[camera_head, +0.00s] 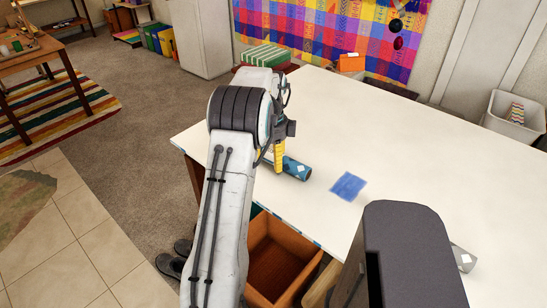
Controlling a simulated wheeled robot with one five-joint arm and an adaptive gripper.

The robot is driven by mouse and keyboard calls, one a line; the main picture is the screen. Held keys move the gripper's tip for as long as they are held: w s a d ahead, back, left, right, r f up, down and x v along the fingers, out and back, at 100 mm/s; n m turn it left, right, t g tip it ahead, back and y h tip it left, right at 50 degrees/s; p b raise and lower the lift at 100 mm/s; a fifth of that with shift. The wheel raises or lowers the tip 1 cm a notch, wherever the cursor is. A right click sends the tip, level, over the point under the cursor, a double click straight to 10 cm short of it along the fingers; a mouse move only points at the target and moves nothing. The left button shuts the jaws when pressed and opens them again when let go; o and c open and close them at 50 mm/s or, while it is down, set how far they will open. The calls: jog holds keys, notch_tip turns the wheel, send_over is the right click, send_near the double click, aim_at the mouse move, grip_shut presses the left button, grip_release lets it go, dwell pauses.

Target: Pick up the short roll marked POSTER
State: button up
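A short dark blue roll (297,169) with a small white label lies on the white table near its left edge. The label's writing is too small to read. My gripper (279,160), with a yellow part showing, is at the roll's left end and hides part of it. I cannot tell whether the fingers touch the roll or are open or shut. A grey roll (462,258) with a white label lies at the right, partly hidden by a dark part of my body. Which roll is marked POSTER cannot be read.
A blue square (348,186) lies on the white table (420,160), right of the blue roll. The table's middle and back are mostly clear. An open orange-brown crate (275,262) stands below the front edge. A white bin (512,115) stands at the far right.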

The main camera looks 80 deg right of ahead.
jog(key=c, duration=0.9)
jog(key=shift+r, duration=0.15)
